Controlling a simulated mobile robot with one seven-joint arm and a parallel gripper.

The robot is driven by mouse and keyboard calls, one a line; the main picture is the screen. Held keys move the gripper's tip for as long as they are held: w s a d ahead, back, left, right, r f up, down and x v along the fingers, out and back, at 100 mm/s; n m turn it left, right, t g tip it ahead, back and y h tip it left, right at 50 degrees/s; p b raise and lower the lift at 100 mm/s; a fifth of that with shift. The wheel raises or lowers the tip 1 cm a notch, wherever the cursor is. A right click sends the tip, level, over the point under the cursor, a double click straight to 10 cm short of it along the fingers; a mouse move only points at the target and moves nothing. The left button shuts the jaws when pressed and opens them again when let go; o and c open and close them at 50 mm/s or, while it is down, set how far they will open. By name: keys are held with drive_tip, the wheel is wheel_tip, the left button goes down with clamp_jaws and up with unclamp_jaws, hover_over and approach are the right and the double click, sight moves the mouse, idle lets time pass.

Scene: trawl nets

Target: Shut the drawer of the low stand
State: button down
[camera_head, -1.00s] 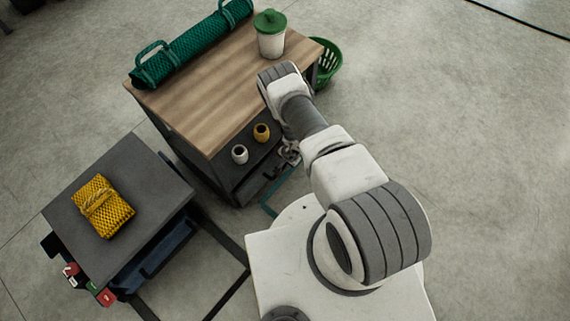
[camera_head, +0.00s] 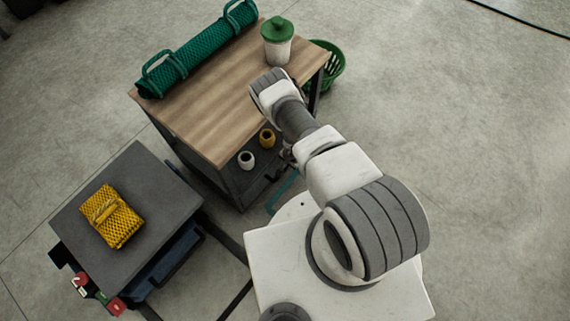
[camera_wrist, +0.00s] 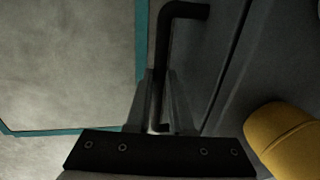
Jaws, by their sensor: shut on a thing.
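A dark grey stand (camera_head: 237,187) with a drawer sits under a wooden tabletop. Its drawer front (camera_wrist: 205,50) carries a black bar handle (camera_wrist: 183,11). My gripper (camera_wrist: 160,88) is shut on this handle in the wrist view, the bar running between the two fingers. In the head view my gripper (camera_head: 287,154) is at the stand's right front, mostly hidden by my arm. In the wrist view the drawer front lies close along the stand's edge; I cannot tell how large any gap is.
A yellow spool (camera_head: 267,138) and white spool (camera_head: 246,160) stand on the shelf. The wooden top (camera_head: 205,105) bears a green net roll (camera_head: 200,50) and a lidded cup (camera_head: 277,45). Left is a grey-topped stand (camera_head: 150,185) with a yellow net bundle (camera_head: 117,222). A green basket (camera_head: 330,68) is behind.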

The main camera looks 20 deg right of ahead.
drive_tip(key=shift+w+a, duration=0.25)
drive_tip(key=shift+w, duration=0.1)
drive_tip(key=c, duration=0.8)
unclamp_jaws()
drive_tip(key=shift+c, duration=0.2)
drive_tip(key=shift+o, duration=0.2)
drive_tip(key=shift+s+d, duration=0.1)
drive_tip(key=shift+r, duration=0.1)
